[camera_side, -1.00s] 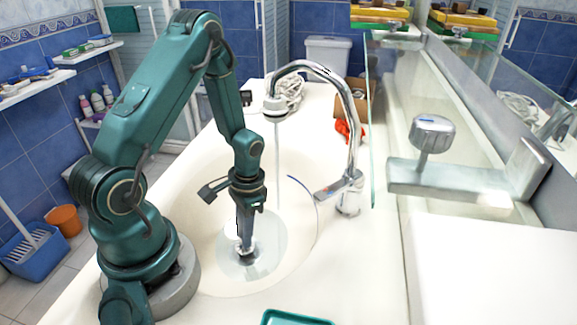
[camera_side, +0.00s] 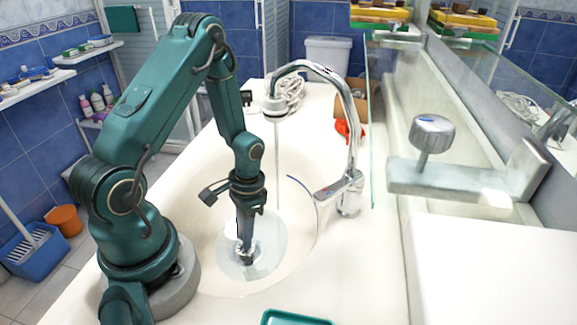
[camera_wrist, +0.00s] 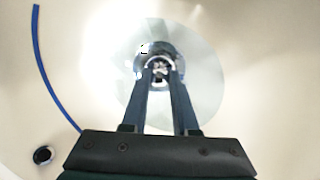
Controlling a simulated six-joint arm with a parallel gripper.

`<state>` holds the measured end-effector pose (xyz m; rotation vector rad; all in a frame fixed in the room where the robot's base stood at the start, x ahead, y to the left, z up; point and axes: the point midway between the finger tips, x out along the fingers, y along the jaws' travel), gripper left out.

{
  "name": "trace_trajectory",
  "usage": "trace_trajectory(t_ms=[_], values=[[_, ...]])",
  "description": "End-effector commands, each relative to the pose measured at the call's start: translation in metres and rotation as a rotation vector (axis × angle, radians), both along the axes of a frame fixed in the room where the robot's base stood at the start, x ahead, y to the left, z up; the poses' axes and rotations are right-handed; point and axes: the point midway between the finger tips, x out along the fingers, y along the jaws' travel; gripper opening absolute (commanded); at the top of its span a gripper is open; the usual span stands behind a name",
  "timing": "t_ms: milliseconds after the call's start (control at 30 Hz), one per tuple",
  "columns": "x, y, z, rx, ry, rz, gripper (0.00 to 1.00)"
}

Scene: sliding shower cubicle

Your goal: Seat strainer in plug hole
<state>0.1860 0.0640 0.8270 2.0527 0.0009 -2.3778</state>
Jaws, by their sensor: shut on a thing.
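My gripper (camera_side: 248,261) points straight down into the basin (camera_side: 208,242), its fingertips low over the shallow pool of water at the bottom. In the wrist view the fingers (camera_wrist: 160,70) are shut on the strainer (camera_wrist: 160,68), a small shiny metal piece between the tips. The chrome-rimmed plug hole (camera_wrist: 177,52) shows around and behind the tips. In the side view a bit of chrome (camera_side: 238,246) shows beside the fingers. The fingers hide most of the strainer, so I cannot tell whether it touches the hole or is level.
A chrome tap (camera_side: 350,130) arches over the basin, and a thin stream of water (camera_side: 278,165) falls behind my gripper. A blue line (camera_wrist: 40,60) curves along the basin, near a dark round opening (camera_wrist: 42,155). A teal tray (camera_side: 295,318) lies at the front edge.

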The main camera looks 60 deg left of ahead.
Motion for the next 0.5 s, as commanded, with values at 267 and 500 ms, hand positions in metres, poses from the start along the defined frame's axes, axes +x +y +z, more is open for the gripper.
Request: trace_trajectory(t_ms=[267,500], values=[[0.0001,0.0000,-0.0003,0.000,0.000,-0.001,0.00],[-0.0001,0.0000,-0.0036,0.000,0.001,-0.001,0.00]])
